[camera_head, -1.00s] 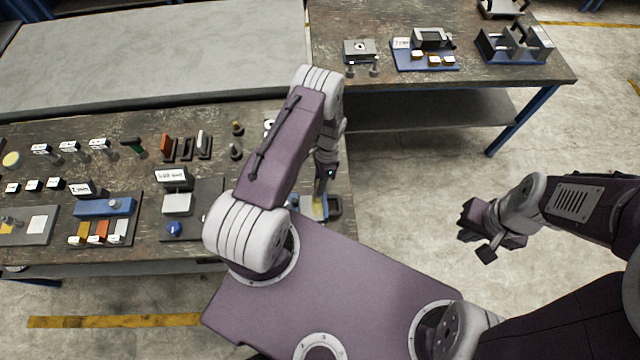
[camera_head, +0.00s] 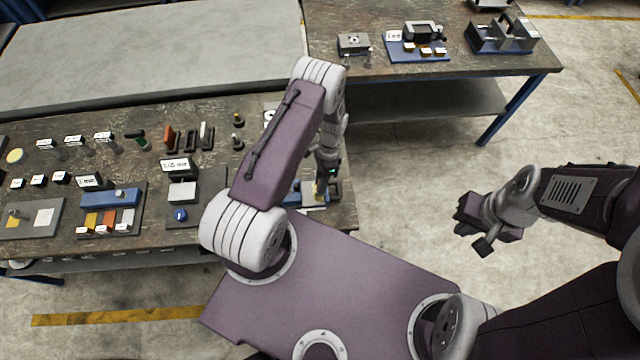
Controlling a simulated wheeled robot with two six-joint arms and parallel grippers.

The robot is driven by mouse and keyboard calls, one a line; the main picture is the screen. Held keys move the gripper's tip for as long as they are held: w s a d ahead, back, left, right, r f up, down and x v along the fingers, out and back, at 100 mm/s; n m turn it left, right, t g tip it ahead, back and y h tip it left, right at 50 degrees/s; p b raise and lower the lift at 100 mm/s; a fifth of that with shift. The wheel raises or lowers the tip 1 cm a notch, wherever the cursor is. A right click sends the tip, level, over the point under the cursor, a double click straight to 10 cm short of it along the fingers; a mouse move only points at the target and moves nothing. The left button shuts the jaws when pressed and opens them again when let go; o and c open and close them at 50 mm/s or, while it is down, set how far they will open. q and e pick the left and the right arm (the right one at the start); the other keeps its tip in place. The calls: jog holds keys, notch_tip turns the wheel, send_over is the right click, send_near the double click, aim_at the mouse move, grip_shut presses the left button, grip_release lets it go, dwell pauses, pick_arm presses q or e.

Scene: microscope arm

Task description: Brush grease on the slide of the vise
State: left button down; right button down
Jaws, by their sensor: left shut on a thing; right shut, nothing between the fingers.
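My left gripper (camera_head: 326,178) is low over the right end of the near workbench, partly behind my own forearm. It is shut on a slim thing, probably the brush, which is too small and covered to make out fully. Just below it is a low fixture with a blue part (camera_head: 291,199) and a dark part (camera_head: 335,187); I cannot tell whether this is the vise, or whether the held thing touches it. My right gripper (camera_head: 467,218) is shut and empty, over open floor right of the bench.
The near workbench (camera_head: 60,130) holds labelled tools, a blue block (camera_head: 110,197) on a dark plate, and small coloured blocks. The back table (camera_head: 460,75) carries a grey block (camera_head: 354,43) and blue-based fixtures (camera_head: 502,36). Floor on the right is clear.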

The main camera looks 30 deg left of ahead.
pick_arm(q)
jog(key=shift+p+v, duration=0.45)
jog(key=shift+v, duration=0.5)
jog(key=shift+s+r+p, duration=0.15)
jog(key=shift+r+p, duration=0.2)
jog(key=shift+r, duration=0.25)
jog(key=shift+s+r+p, duration=0.15)
jog(key=shift+r+p, duration=0.2)
jog(key=shift+r, duration=0.45)
jog(key=shift+w+f, duration=0.1)
jog(key=shift+w, duration=0.05)
